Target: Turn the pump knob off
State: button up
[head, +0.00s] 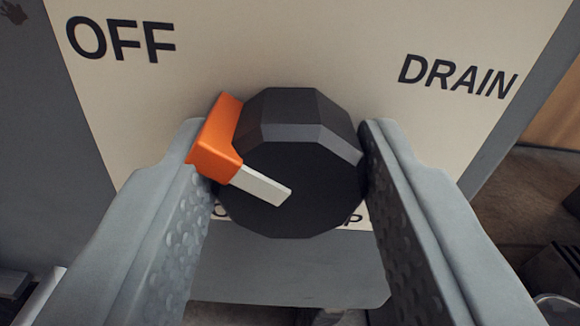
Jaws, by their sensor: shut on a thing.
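The pump knob (290,170) is black and many-sided, with an orange pointer tab (214,137) and a white line on its face. The tab sticks out toward the upper left, roughly toward the word OFF (121,41) on the cream panel (270,40). My gripper (280,165) is shut on the knob, one finger at the left by the orange tab and one against the right side. The knob and fingers partly hide lettering below the knob.
The word DRAIN (457,77) is at the panel's upper right. A grey surface (285,275) lies below the panel. Dark floor (530,215) and unclear dark objects show at the lower right.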

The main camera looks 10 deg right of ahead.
jog(key=o, duration=1)
jog(key=shift+s, duration=0.15)
jog(key=s, duration=0.5)
jog(key=s+a, duration=0.1)
jog(key=s, duration=1.1)
jog(key=shift+s+a, duration=0.1)
jog(key=shift+a, duration=0.1)
